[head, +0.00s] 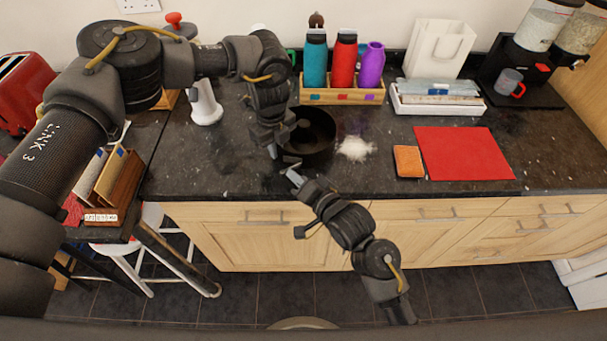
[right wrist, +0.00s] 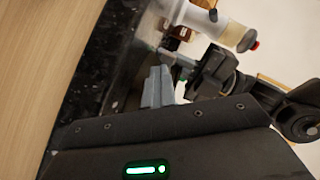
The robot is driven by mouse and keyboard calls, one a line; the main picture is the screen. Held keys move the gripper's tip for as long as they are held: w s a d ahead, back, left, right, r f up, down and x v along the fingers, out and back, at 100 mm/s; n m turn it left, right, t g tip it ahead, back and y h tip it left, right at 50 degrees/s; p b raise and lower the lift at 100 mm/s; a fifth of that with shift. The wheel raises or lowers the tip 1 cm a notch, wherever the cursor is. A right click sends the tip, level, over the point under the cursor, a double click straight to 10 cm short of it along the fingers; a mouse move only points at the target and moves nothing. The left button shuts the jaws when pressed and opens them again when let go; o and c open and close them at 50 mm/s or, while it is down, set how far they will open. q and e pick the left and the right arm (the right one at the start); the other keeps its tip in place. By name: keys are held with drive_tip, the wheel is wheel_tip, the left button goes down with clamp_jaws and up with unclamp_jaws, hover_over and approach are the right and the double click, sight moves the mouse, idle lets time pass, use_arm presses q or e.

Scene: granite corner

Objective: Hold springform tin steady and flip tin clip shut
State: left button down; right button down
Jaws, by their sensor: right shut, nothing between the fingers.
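The springform tin (head: 318,133) is a dark round pan standing on the dark granite worktop, near its front edge. My left gripper (head: 273,150) points down at the tin's left side; the picture is too small to show whether its fingers touch or grip the wall. My right gripper (head: 289,170) is shut and empty, just in front of the tin's front-left side. Its grey fingers (right wrist: 158,88) show closed together in the right wrist view. The clip cannot be made out. The tin is not clear in the right wrist view, where my left gripper's arm (right wrist: 215,72) stands beyond the fingers.
White powder (head: 355,148) lies right of the tin. An orange-brown sponge-like block (head: 408,161) and a red mat (head: 463,153) lie farther right. A wooden holder (head: 342,97) with bottles stands behind. A white-based object (head: 206,108) stands left.

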use_arm(q)
drive_tip(key=shift+d, duration=0.2)
use_arm(e)
drive_tip(key=shift+a, duration=0.55)
use_arm(q)
drive_tip(key=shift+a, duration=0.1)
use_arm(e)
drive_tip(key=shift+d, duration=0.15)
drive_tip(key=shift+d, duration=0.1)
drive_tip(key=shift+d, duration=0.5)
drive_tip(key=shift+s+d, duration=0.2)
drive_tip(key=shift+d, duration=1.25)
drive_tip(key=shift+s+d, duration=0.2)
drive_tip(key=shift+d, duration=1.2)
drive_tip(key=shift+d, duration=0.1)
drive_tip(key=shift+s+d, duration=0.2)
drive_tip(key=shift+d, duration=1)
drive_tip(key=shift+s+d, duration=0.2)
drive_tip(key=shift+d, duration=1)
